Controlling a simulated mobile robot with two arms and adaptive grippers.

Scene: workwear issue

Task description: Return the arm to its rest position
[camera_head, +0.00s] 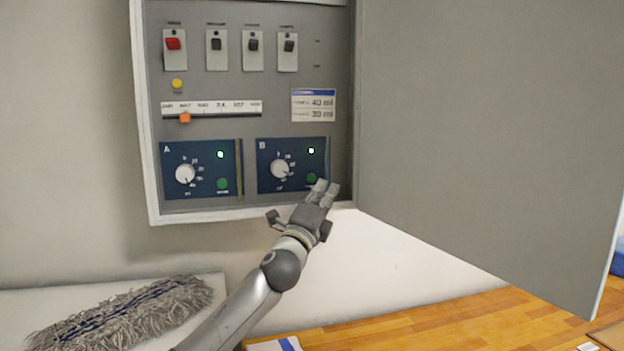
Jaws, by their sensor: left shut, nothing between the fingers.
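My left arm (240,308) reaches up from the bottom of the view to a grey wall control box (345,120). My left gripper (325,187) is shut with nothing in it. Its fingertips are at the lower right corner of dial panel B (265,180) and overlap it in the view. I cannot tell whether they touch the panel. Panel B has a white knob (279,169) and a lit green lamp (311,151). My right gripper is not in view.
The box's large grey door (480,130) stands open on the right. Dial panel A (205,183), a slider with an orange marker (185,118) and several switches, one red (173,44), fill the box. A grey mop head (125,315) lies lower left. A wooden surface (430,325) lies below.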

